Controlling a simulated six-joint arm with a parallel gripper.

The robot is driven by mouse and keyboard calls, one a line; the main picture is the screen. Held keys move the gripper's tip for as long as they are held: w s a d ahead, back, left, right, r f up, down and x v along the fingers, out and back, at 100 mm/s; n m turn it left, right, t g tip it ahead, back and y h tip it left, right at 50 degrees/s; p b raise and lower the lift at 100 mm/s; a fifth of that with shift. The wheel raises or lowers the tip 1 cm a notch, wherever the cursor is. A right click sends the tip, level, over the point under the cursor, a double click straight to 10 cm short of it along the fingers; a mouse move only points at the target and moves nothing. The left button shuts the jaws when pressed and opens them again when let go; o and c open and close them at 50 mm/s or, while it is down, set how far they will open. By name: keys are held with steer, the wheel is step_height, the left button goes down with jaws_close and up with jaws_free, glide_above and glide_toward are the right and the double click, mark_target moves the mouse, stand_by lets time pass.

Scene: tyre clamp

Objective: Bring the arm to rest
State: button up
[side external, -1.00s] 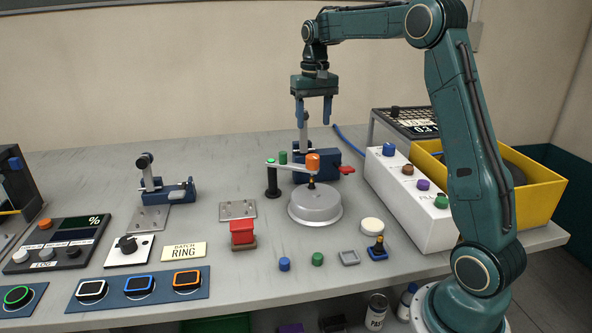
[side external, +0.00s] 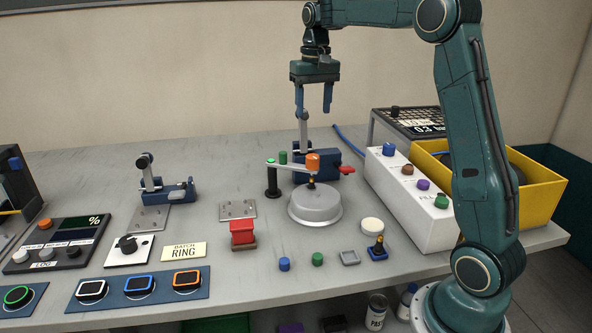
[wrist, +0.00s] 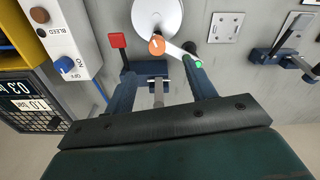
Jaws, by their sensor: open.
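My gripper (side external: 313,99) is open and empty, with its two blue fingers pointing down. It hangs in the air above the blue clamp (side external: 318,165) at the back of the bench. In the wrist view, my gripper (wrist: 165,85) frames the clamp's upright lever between its fingers. The grey round disc (side external: 315,206) with an orange-topped knob (side external: 313,161) stands just in front of the clamp. The disc also shows in the wrist view (wrist: 150,14). My gripper touches nothing that I can see.
A white switch box (side external: 408,200) and a yellow bin (side external: 545,195) stand to the right. A second blue clamp (side external: 165,190) stands to the left. A red block (side external: 242,232) and small caps lie at the front. The air around my gripper is free.

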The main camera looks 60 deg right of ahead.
steer(key=s+a+r+n+t, duration=0.2)
steer(key=s+a+r, duration=0.1)
steer(key=s+a, duration=0.4)
steer(key=s+a+f+n+t, duration=0.1)
steer(key=s+a+f+n, duration=0.1)
steer(key=s+a, duration=0.4)
steer(key=s+a+f+n+t, duration=0.2)
steer(key=s+a+f, duration=0.2)
steer(key=s+a, duration=0.3)
steer(key=s, duration=0.5)
steer(key=shift+s+f+n, duration=0.3)
steer(key=shift+n, duration=0.1)
